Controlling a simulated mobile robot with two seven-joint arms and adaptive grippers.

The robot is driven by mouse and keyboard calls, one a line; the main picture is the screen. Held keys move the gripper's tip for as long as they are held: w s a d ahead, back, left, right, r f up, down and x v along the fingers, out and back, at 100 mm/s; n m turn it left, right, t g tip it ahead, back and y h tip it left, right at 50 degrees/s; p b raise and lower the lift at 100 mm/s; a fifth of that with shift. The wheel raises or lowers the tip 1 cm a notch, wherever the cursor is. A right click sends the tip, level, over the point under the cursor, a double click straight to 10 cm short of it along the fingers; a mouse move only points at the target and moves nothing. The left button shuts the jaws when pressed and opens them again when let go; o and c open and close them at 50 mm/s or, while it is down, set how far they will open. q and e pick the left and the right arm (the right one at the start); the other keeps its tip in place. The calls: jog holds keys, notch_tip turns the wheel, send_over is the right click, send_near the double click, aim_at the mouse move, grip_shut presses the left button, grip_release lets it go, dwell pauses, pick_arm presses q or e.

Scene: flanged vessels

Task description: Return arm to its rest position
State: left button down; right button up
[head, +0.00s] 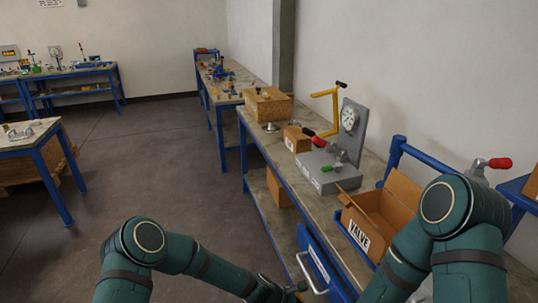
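My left arm (180,252) comes in from the lower left, bends at a raised elbow and reaches right along the bottom edge. The dark end of it, my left gripper (292,291), shows partly at the bottom middle, near the workbench's drawer handle; its fingers are too small and cut off to read, and I cannot tell whether it touches the handle. My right arm (465,215) stands at the lower right with its elbow up, in front of the bench. Its forearm runs down out of the picture, and the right gripper is not in view.
A workbench (262,143) with a blue frame runs along the right wall. On it are a grey gauge fixture (335,165) and an open "VALVE" box (357,232). A blue drawer (318,262) with a pale handle (308,275) faces the aisle. The floor (150,165) left of it is clear.

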pick_arm(q)
jog(key=s+a+r+m+y, duration=0.3)
jog(key=s+a+m, duration=1.2)
jog(key=a, duration=0.5)
jog(key=shift+s+r+y, duration=0.15)
jog(key=shift+s+y, duration=0.15)
jog(key=shift+s, duration=0.75)
